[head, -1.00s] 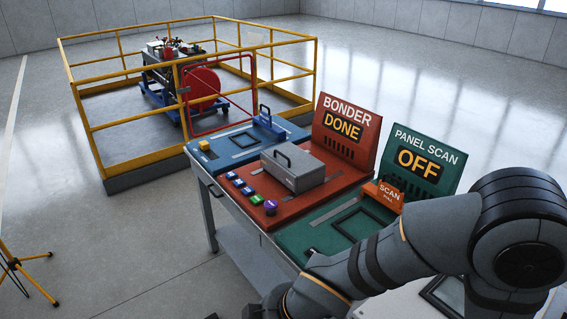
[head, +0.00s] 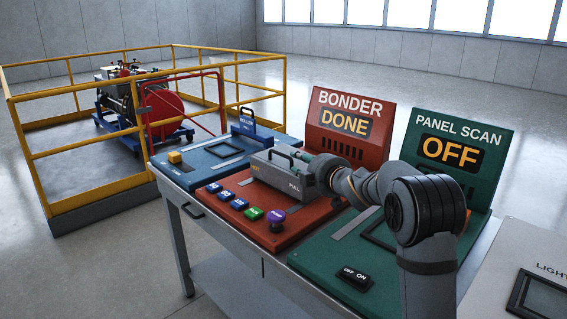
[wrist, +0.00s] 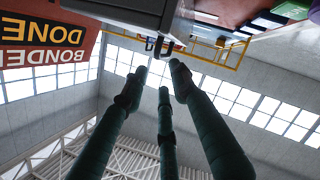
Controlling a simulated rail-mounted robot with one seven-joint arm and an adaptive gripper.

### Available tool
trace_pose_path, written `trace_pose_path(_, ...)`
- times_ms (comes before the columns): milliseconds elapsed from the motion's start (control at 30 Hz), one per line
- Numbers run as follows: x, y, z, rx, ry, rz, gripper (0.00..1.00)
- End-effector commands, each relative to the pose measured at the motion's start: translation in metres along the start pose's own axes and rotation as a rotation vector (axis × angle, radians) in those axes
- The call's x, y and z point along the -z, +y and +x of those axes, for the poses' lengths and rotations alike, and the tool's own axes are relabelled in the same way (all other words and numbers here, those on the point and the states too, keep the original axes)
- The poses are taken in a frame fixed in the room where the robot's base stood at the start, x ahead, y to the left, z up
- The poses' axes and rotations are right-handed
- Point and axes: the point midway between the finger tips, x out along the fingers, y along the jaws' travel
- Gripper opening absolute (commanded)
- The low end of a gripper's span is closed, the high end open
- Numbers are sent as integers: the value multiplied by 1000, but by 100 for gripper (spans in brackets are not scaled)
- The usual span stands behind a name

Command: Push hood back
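The grey bonder hood (head: 290,183) sits on the red bonder base (head: 250,222) in the head view, with "HOT" and "PULL" on its side and a dark handle on top. The bonder sign (head: 343,122) reads DONE. My gripper (head: 318,162) reaches over the hood's right end, its green fingers partly hidden behind the hood. In the wrist view, the fingers of my gripper (wrist: 160,72) are spread apart with nothing between them. The grey hood (wrist: 135,12) shows at the top there, and the dark handle lies just beyond the fingertips. Contact cannot be told.
The green panel scan station (head: 463,150), reading OFF, stands right of the bonder. A blue roller station (head: 205,160) is on the left. Coloured buttons (head: 236,203) and a purple knob line the bonder's front edge. A yellow railing (head: 60,150) stands behind left.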

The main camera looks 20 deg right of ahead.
Motion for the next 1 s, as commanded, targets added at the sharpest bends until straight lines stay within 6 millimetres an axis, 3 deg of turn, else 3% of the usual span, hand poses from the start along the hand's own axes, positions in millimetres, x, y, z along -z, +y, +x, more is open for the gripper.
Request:
trace_pose_path(200, 1, 0, 42, 4, -1, 3, 28)
trace_pose_path(433, 2, 0, 75, 3, -1, 3, 28)
trace_pose_path(867, 0, -1, 86, 3, -1, 4, 28)
trace_pose_path(1000, 1, -1, 86, 3, -1, 4, 20)
